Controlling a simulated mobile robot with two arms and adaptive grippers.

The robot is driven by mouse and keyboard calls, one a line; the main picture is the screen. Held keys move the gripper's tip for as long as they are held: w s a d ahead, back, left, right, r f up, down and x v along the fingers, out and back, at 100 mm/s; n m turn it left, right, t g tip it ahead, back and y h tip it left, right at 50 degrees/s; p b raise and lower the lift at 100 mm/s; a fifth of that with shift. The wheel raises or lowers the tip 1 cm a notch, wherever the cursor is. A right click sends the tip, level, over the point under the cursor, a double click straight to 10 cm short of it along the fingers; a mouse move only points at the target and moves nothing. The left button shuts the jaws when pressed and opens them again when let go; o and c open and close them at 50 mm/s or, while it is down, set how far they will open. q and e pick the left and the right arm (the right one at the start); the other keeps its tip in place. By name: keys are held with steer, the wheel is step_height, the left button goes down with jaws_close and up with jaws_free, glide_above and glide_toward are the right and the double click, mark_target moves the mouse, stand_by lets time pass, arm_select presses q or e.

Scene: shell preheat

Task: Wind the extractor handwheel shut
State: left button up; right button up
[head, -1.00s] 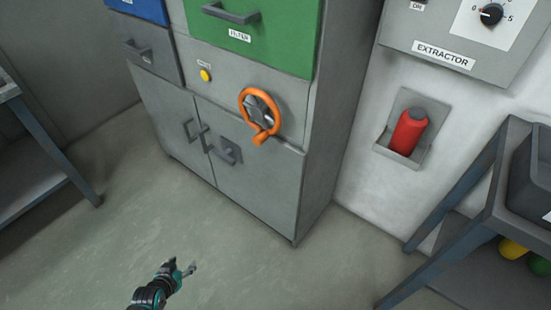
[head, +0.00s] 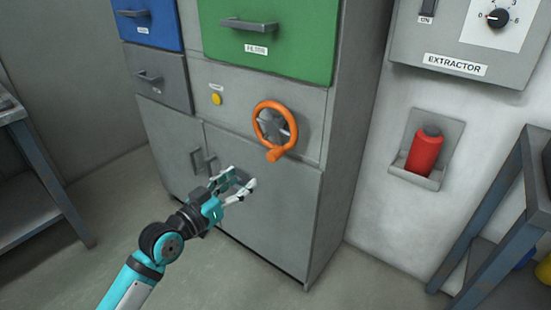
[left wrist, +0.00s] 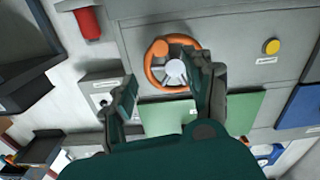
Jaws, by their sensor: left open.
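The orange handwheel (head: 258,131) is mounted on the grey cabinet front, below the green filter drawer, with its knob (head: 275,154) at the lower rim in the head view. My left gripper (head: 245,184) is open and empty, below and a little left of the wheel, in front of the cabinet doors. In the left wrist view the handwheel (left wrist: 149,70) shows beyond and between my open fingers, close to one of them, with its grey hub in the middle. The fingers do not appear closed on the rim. The right gripper does not show.
A yellow button (head: 216,99) sits left of the wheel. The extractor control box (head: 450,75) and a red cylinder in a wall holder (head: 425,152) are to the right. Metal shelving stands at both sides. The cabinet doors have protruding handles (head: 198,162).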

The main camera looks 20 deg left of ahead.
mark_target(271, 158)
arm_select(q)
steer(key=b+x, duration=0.1)
steer(key=x, duration=0.7)
steer(key=shift+f, duration=0.1)
steer(key=x, duration=0.4)
steer(key=shift+w, duration=0.1)
steer(key=shift+b+x, duration=0.35)
steer(key=shift+x, duration=0.45)
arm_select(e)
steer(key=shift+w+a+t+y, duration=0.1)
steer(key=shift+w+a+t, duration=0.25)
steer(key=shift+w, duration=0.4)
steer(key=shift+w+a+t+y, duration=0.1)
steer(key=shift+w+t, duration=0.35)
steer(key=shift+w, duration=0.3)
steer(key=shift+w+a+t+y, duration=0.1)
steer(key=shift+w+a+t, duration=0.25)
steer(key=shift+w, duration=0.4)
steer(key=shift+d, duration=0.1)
arm_select(q)
jaws_close()
